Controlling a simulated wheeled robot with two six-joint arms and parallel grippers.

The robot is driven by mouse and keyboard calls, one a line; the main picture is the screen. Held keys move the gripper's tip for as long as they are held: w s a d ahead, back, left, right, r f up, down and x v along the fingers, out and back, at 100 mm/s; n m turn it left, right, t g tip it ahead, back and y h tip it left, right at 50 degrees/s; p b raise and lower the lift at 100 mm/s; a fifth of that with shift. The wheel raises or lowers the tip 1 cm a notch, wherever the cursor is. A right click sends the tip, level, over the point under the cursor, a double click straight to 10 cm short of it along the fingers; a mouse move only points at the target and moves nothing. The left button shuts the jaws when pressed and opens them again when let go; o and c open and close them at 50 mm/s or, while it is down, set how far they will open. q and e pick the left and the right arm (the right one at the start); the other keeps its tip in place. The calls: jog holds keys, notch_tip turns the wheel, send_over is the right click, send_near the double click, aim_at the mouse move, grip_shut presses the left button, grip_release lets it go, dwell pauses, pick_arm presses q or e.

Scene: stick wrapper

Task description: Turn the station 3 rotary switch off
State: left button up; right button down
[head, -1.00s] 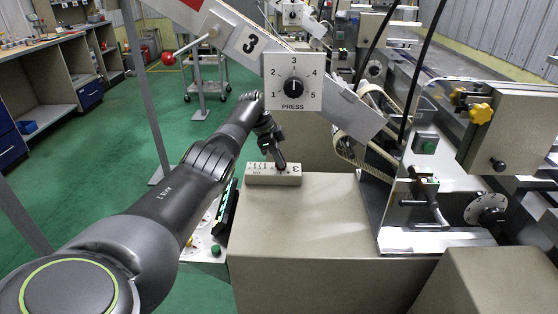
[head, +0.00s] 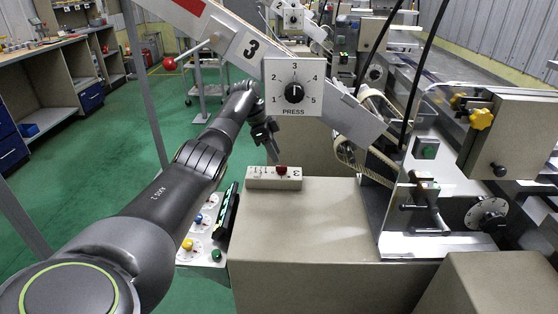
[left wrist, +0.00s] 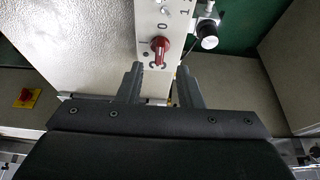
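The switch box with the red rotary knob (head: 282,170) is a small pale box (head: 262,184) on top of the beige machine housing. In the left wrist view the red knob (left wrist: 159,50) sits just beyond the fingertips, its grip running along the box; a 0 is printed above it. Which mark it points at is hard to read. My left gripper (head: 274,156) is above and behind the box, apart from the knob. In the left wrist view its two fingers (left wrist: 158,72) are spread with nothing between them. My right gripper is in no view.
A white dial panel (head: 310,75) marked PRESS hangs above the box, near my left wrist. Coloured buttons (head: 198,218) lie left of the housing (head: 300,225). A clear guard and levers (head: 425,200) stand right.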

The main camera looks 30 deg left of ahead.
pick_arm(q)
jog(key=v, duration=1.2)
jog(key=shift+r, duration=0.35)
jog(key=shift+s+f, duration=0.1)
